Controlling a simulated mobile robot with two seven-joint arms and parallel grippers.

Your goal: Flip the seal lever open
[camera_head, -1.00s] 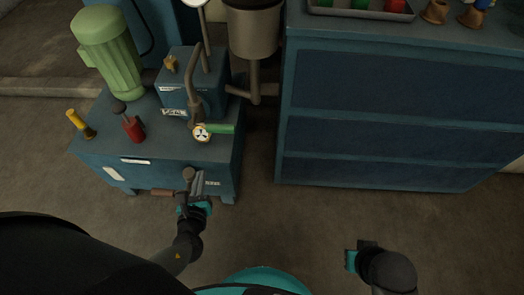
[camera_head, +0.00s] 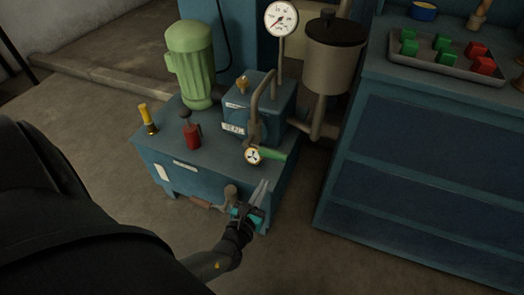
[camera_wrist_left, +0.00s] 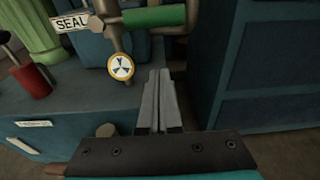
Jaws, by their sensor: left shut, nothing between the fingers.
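The green handle points right, roughly level. In the left wrist view, the green handle (camera_wrist_left: 153,17) is at the top, with the valve face (camera_wrist_left: 121,67) just left of my fingertips. My left gripper (camera_head: 264,185) is shut and empty, its fingers pointing up in front of the machine's front right corner. It appears apart from the lever, below the handle. My right gripper is out of view.
The blue machine also carries a yellow-handled lever (camera_head: 147,117), a red fitting (camera_head: 192,136), a green motor (camera_head: 190,62) and a pressure gauge (camera_head: 281,18). A grey pot (camera_head: 332,60) stands behind. A blue cabinet (camera_head: 430,150) with a tray of cubes (camera_head: 455,68) bounds the right side.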

